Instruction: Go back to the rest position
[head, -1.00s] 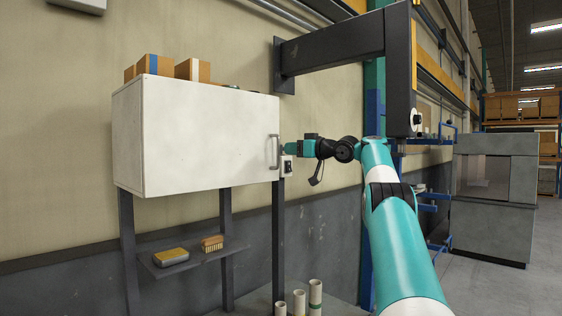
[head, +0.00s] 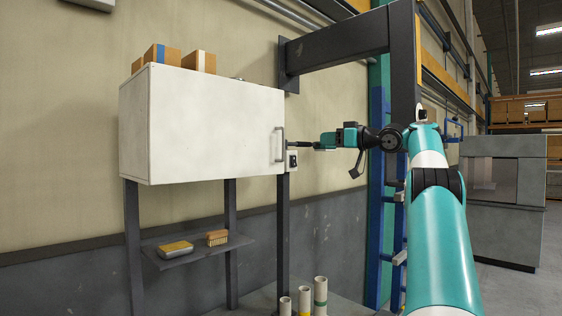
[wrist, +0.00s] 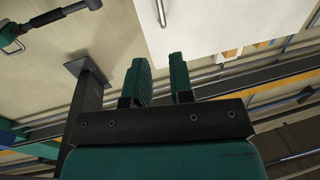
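My gripper (head: 322,143) is raised in front of the wall, just right of a white wall cabinet (head: 200,125). It looks apart from the cabinet and its grey door handle (head: 279,145). In the wrist view my gripper (wrist: 160,66) shows two teal finger pads with a clear gap between them and nothing held. The cabinet also shows in the wrist view (wrist: 195,25), beyond the fingers. Its front looks shut. A dark rod-like part lies close to the fingertips in the head view; I cannot tell what it belongs to.
A dark overhead frame (head: 340,45) and its post (head: 403,75) stand close behind my arm. A small switch box (head: 292,159) is beside the cabinet. Below are a shelf (head: 200,252) with two brushes or blocks, and several upright tubes (head: 320,296). A grey machine (head: 502,200) stands right.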

